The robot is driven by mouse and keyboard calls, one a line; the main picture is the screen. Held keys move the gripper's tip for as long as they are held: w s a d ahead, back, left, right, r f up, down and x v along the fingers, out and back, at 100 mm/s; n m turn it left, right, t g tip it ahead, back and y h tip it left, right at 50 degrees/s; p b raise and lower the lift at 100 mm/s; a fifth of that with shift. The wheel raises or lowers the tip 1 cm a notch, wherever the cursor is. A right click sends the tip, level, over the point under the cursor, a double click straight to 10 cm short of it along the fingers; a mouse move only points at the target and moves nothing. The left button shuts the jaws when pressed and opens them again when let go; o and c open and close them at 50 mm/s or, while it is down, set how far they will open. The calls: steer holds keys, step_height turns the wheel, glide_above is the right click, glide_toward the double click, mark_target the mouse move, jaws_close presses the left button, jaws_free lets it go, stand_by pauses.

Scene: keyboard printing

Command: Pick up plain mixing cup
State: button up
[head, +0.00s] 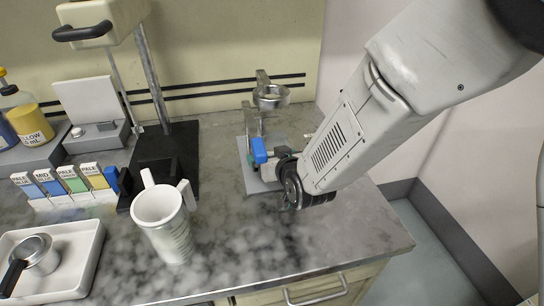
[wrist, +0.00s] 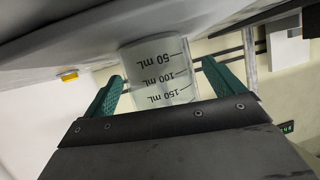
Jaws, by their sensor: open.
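In the wrist view a translucent cup (wrist: 158,70) with 50, 100 and 150 mL marks shows between the two green fingers of my gripper (wrist: 162,70). The fingers are apart, one on each side of the cup; I cannot tell whether either touches it. In the head view a white jug (head: 172,238) with a handle and faint side markings stands on the counter's front part. My arm comes in from the right, and its end (head: 290,183) is well to the right of this jug. The gripper's fingers are not clear there. I cannot tell whether both views show the same vessel.
Left are colour-labelled strips (head: 68,184), a white tray (head: 85,268) holding a metal pot (head: 38,255), and a dark-based stand (head: 188,150). The counter's front right (head: 330,240) is clear.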

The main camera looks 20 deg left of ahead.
steer(key=shift+w+a+f, duration=0.15)
steer(key=shift+w+a, duration=0.1)
steer(key=shift+w, duration=0.05)
steer(key=c, duration=1.1)
